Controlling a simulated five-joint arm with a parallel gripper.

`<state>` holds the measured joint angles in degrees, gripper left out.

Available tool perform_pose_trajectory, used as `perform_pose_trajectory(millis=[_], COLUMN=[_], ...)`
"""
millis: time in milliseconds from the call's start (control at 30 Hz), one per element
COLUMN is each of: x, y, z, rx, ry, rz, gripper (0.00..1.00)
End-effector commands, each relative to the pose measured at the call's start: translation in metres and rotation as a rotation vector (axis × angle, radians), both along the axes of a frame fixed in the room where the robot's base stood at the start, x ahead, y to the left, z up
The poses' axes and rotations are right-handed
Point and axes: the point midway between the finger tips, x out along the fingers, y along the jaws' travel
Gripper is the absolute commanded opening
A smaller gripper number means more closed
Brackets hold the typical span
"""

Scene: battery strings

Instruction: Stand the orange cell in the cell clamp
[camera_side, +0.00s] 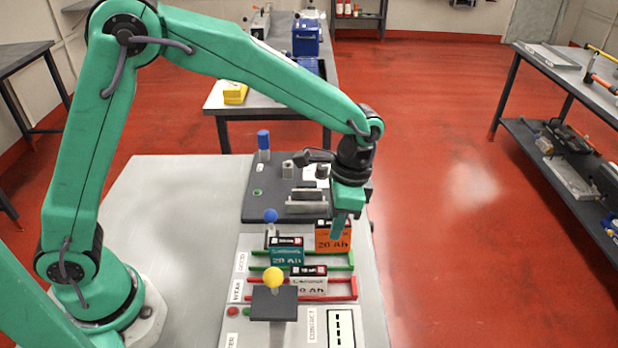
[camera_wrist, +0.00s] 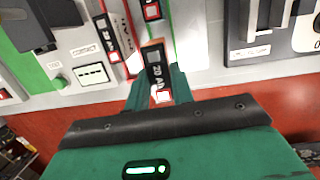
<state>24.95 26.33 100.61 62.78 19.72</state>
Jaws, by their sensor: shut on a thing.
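The orange cell (camera_side: 333,237) has a black top and a "20 Ah" label. It is near the right end of the green rails, and I cannot tell whether it is lifted. My gripper (camera_side: 342,228) points down over it, its fingers shut on it. In the wrist view the cell (camera_wrist: 156,72) shows its black top between the two green fingers (camera_wrist: 158,92), with a thin orange edge. What looks like the cell clamp (camera_side: 306,204), a pair of pale metal jaws, stands on the dark grey plate behind the cell. No cell shows in it.
A teal cell (camera_side: 286,254) stands in the green rails, left of the orange cell. A pale cell (camera_side: 309,285) stands in the red rails in front. Posts with a blue knob (camera_side: 270,216) and a yellow knob (camera_side: 273,278) rise nearby. A blue-topped post (camera_side: 263,141) stands behind.

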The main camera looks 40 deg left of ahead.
Motion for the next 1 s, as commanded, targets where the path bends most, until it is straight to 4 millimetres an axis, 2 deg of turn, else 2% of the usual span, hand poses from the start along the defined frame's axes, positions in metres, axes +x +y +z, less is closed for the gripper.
perform_pose_trajectory(millis=[500, 1000], x=[0.000, 0.000], y=[0.000, 0.000], z=[-0.034, -0.040], rx=[0.001, 0.000], ry=[0.001, 0.000], rz=[0.000, 0.000], gripper=[0.00, 0.00])
